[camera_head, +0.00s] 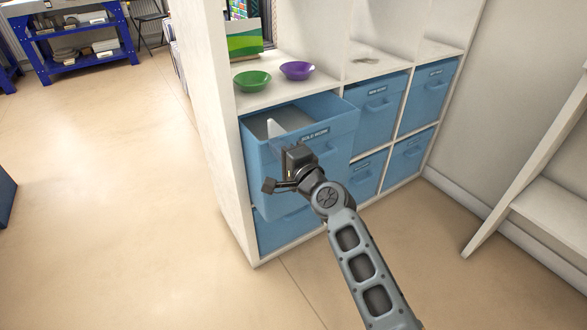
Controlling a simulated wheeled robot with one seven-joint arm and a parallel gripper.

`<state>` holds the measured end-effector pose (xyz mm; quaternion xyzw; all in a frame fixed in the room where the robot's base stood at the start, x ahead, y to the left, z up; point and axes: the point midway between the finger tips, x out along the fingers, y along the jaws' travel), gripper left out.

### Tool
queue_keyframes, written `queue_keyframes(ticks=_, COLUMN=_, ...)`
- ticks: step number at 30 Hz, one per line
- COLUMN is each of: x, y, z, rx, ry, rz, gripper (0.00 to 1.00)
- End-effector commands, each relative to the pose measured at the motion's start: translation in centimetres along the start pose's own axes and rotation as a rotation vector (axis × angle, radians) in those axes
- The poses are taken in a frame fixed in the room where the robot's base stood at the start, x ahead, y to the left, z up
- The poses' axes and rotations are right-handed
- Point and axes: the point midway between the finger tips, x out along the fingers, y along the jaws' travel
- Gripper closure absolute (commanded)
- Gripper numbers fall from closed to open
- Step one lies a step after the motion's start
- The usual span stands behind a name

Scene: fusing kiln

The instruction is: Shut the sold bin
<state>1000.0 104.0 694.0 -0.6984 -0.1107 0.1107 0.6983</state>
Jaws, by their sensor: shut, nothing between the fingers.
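The sold bin is a blue fabric bin (335,135) with a label reading "SOLD WORK" on its front. It sits in the upper left bin compartment of a white shelf unit and is pulled part way out, its open top showing. A pale object (275,127) shows inside it. My gripper (272,163) is shut and empty, in front of the bin's front face at its left part. I cannot tell whether it touches the bin. My gripper and wrist hide part of the front.
The white shelf unit (213,110) holds several other blue bins, pushed in, such as one at right (376,108). A green bowl (252,82) and a purple bowl (297,70) stand on the shelf above. A white bench (550,200) is at right.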

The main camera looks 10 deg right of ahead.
Motion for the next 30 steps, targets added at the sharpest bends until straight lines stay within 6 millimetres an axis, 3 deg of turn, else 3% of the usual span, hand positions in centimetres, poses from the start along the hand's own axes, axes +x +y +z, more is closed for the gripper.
queue_keyframes(ticks=3, x=3.3, y=0.4, z=0.1, rx=0.000, ry=-0.001, rz=-0.003, gripper=1.00)
queue_keyframes(ticks=12, x=9.1, y=0.4, z=0.0, rx=0.000, ry=0.000, rz=-0.002, gripper=1.00)
queue_keyframes(ticks=19, x=11.2, y=0.2, z=0.0, rx=0.000, ry=0.000, rz=0.000, gripper=1.00)
queue_keyframes(ticks=30, x=11.8, y=-0.1, z=0.1, rx=0.000, ry=0.000, rz=-0.001, gripper=1.00)
